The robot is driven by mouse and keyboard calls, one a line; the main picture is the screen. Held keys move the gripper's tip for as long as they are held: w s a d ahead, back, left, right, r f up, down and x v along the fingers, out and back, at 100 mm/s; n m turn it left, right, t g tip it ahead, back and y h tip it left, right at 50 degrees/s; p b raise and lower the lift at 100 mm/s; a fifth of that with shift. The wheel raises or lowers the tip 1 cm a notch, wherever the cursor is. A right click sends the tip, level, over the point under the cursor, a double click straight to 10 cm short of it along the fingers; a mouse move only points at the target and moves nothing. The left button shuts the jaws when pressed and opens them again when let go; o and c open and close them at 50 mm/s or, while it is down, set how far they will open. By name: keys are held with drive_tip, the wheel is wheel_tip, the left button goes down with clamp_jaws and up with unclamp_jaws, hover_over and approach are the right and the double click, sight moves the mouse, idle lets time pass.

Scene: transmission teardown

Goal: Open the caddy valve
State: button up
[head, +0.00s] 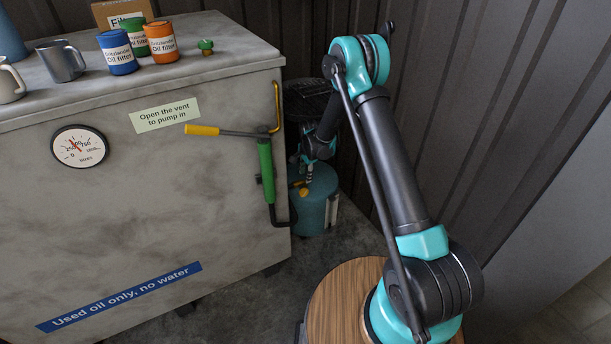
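The caddy appears to be the teal drum (313,219) on the floor, in the gap between the grey tank and the corrugated wall. A small yellow handle (301,190), likely its valve, shows at the drum's top left. My arm arches over from the lower right and down into this gap. My gripper (308,178) is just above the drum's top, close to the yellow handle. Its fingers are too small and dark to tell whether they are open or touch the handle.
The grey tank (130,240) fills the left, with a gauge (80,147) and a green pump (266,170) with yellow lever (202,130) on its side. Oil filter cans (118,52) and mugs (61,62) stand on top. The corrugated wall (500,110) bounds the right.

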sight(304, 189)
drive_tip(key=w+d+r+g+y, duration=0.2)
drive_tip(key=d+y, duration=0.1)
drive_tip(key=d, duration=0.2)
drive_tip(key=shift+g+y, duration=0.3)
drive_tip(key=shift+g, duration=0.1)
drive_tip(key=x, duration=1)
drive_tip(key=w+x, duration=0.1)
drive_tip(key=x, duration=0.4)
drive_tip(key=shift+f, duration=0.1)
drive_tip(key=shift+a, duration=0.1)
clamp_jaws()
